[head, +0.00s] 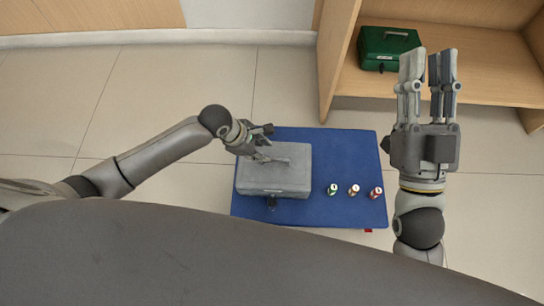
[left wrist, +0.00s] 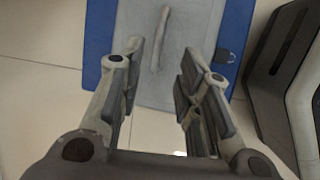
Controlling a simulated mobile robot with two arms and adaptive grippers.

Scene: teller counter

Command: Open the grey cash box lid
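The grey cash box (head: 285,182) stands on a blue mat with its lid shut. A carry handle (left wrist: 160,38) lies on the lid. My left gripper (head: 262,146) is over the far left part of the lid and partly covers the handle. In the left wrist view its fingers (left wrist: 160,52) are apart with nothing between them. Whether they touch the box I cannot tell. My right gripper (head: 428,58) is raised to the right of the mat, its fingers straight, apart and empty.
A green cash box (head: 388,47) sits on a wooden shelf (head: 490,85) at the back right. Tiled floor surrounds the mat.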

